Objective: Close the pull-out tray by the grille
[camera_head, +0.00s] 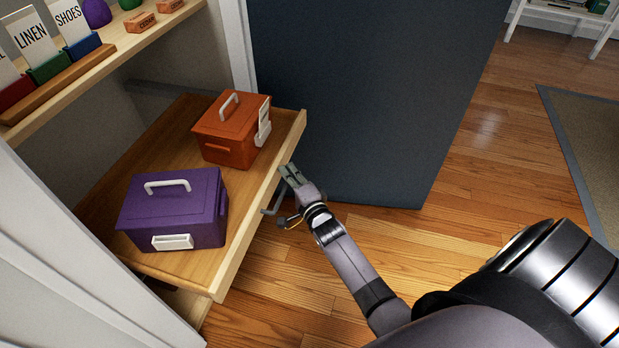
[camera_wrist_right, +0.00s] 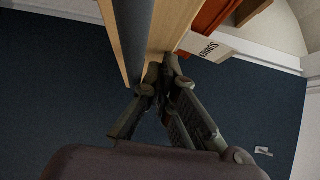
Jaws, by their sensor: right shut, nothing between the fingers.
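The wooden pull-out tray (camera_head: 262,212) is out from the closet, with its front board facing right in the head view. A grey bar handle (camera_head: 273,203) is on that front. My right gripper (camera_head: 288,174) is shut and empty at the tray's front board, just above the handle. In the right wrist view the closed fingertips (camera_wrist_right: 165,72) are up against or very near the wooden board (camera_wrist_right: 172,25); I cannot tell whether they touch. My left gripper is not in view. I see no grille.
An orange box (camera_head: 232,128) and a purple box (camera_head: 172,205) with white handles stand on the tray. A shelf (camera_head: 110,62) with label cards is above. A dark blue panel (camera_head: 360,100) stands behind the gripper. Wooden floor (camera_head: 480,180) is clear on the right.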

